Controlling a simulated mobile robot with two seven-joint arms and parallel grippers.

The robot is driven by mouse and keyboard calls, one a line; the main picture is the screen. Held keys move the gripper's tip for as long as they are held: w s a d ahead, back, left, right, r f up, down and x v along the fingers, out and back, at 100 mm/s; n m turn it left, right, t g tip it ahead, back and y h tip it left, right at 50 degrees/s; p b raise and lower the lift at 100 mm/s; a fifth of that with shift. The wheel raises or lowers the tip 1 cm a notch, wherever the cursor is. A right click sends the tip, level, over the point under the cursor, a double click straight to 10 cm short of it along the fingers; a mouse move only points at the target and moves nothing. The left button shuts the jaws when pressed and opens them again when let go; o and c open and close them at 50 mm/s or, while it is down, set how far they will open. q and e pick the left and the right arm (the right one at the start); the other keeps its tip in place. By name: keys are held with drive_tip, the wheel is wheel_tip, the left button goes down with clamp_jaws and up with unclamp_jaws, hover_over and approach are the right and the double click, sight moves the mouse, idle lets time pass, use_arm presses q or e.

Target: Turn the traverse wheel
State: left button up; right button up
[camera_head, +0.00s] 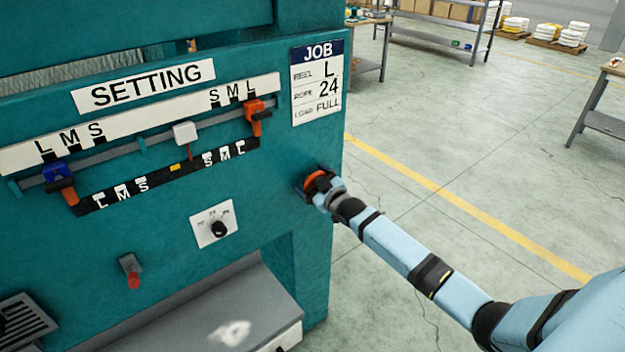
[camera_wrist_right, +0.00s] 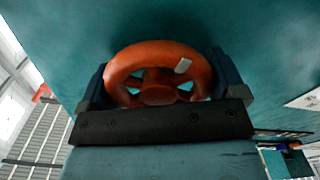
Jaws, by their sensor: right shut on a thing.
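The traverse wheel is an orange handwheel (camera_head: 316,181) on the right part of the teal machine face, below the JOB card. In the right wrist view the orange wheel (camera_wrist_right: 158,58) fills the space between the fingers, with a small pale mark on its upper right rim. My right gripper (camera_head: 318,186) is at the wheel, its two fingers (camera_wrist_right: 160,75) shut on opposite sides of the rim. In the head view the gripper hides part of the wheel. My left gripper is not in view.
The machine face (camera_head: 160,220) carries a SETTING scale with a blue-orange slider (camera_head: 60,180), an orange slider (camera_head: 257,115) and a white block (camera_head: 185,132). Below are a black knob (camera_head: 218,228) and a red-tipped lever (camera_head: 131,272). Open floor (camera_head: 430,140) lies to the right.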

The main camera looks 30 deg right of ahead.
drive_tip(key=m, duration=0.4)
drive_tip(key=shift+d+m, duration=0.1)
drive_tip(key=shift+m, duration=0.2)
drive_tip(key=m, duration=0.5)
drive_tip(key=shift+d, duration=0.1)
drive_tip(key=shift+m, duration=0.3)
drive_tip(key=o, duration=0.6)
drive_tip(key=shift+o, duration=0.2)
drive_tip(key=s+d+b, duration=0.1)
drive_tip(key=s, duration=1.2)
drive_tip(key=shift+s, duration=0.4)
